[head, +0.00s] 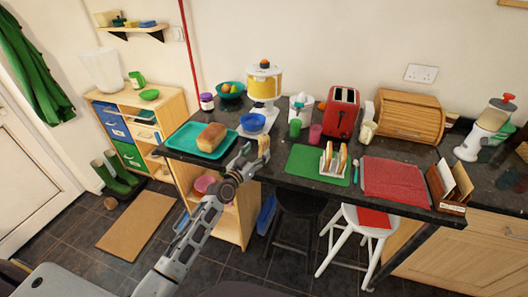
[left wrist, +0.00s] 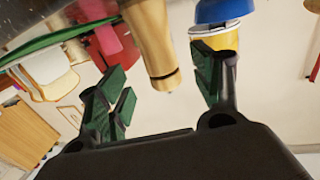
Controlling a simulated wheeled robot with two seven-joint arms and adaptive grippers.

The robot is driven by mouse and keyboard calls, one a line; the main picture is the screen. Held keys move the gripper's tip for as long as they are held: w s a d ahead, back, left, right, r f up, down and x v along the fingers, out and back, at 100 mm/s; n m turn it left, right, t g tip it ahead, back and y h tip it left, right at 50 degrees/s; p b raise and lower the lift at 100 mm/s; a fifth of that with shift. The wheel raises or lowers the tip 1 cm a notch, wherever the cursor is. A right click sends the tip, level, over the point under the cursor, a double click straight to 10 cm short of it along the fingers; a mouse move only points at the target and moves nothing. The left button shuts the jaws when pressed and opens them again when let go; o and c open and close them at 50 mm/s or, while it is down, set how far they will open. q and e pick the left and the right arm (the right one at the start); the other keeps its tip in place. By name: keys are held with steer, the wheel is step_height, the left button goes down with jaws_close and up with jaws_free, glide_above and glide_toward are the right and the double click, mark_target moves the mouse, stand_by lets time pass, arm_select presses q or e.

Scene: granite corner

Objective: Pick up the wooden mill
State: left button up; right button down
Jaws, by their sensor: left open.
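The wooden mill (head: 263,147) is a light tan, turned wooden piece standing near the front edge of the dark counter, just in front of the blue bowl. In the left wrist view the mill (left wrist: 152,40) shows large, its end with a dark ring lying between the two fingers and apart from both. My left gripper (head: 248,157) is open and empty at the counter's front edge, close to the mill's left side; it also shows in the left wrist view (left wrist: 163,90). The gripper partly hides the mill's lower part in the head view. My right gripper is not seen.
The bread loaf (head: 211,137) on a teal tray (head: 182,141) is left of the gripper. The blue bowl (head: 252,123) sits below the yellow dispenser (head: 263,85) behind the mill. A green mat (head: 303,165) with a toast rack (head: 333,160) lies to the right.

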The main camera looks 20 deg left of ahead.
mark_target(261, 148)
arm_select(q)
steer(key=shift+x, duration=2.5)
steer(key=shift+f, duration=0.1)
steer(key=shift+c, duration=0.2)
steer(key=c, duration=1.2)
